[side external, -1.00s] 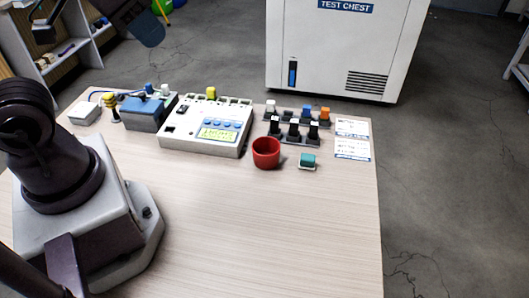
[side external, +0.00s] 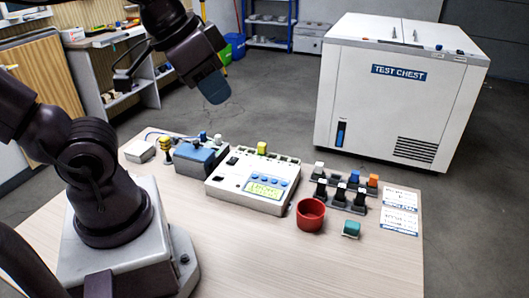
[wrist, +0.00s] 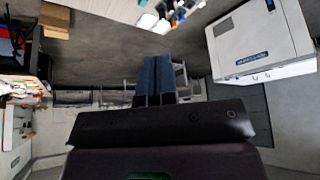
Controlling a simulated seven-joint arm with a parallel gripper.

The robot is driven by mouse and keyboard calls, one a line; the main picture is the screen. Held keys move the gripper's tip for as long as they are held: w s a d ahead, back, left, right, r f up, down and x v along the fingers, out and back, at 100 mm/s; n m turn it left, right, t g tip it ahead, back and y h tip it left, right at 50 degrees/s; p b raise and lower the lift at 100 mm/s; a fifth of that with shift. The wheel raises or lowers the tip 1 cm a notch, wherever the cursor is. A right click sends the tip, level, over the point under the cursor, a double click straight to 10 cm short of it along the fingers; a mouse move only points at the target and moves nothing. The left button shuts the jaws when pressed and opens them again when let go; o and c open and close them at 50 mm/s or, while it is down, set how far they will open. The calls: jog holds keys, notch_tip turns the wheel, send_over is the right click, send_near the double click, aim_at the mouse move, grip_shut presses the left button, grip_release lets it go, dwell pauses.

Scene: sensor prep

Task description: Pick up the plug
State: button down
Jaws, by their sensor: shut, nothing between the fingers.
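Several small plug-like pieces stand on the table; I cannot tell which one is the plug. A yellow one (side external: 262,148) stands at the back of the white tester box (side external: 232,190). Blue (side external: 354,176) and orange (side external: 373,180) ones stand in a dark rack right of the box, with black, white-topped ones (side external: 320,188) in front. My gripper (side external: 214,90) is raised well above and behind the table, apart from all of these. In the wrist view its blue fingers (wrist: 160,78) are together and empty. The small pieces there are blurred at the top.
A red cup (side external: 310,215) and a teal block (side external: 351,229) stand in front of the rack. A blue box (side external: 200,160) is left of the tester. White cards (side external: 400,210) lie at right. The table's front is clear. A test chest (side external: 395,100) stands behind.

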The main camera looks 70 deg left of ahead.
dwell(0.3)
jog(key=c, duration=1)
grip_release()
jog(key=shift+o, duration=0.2)
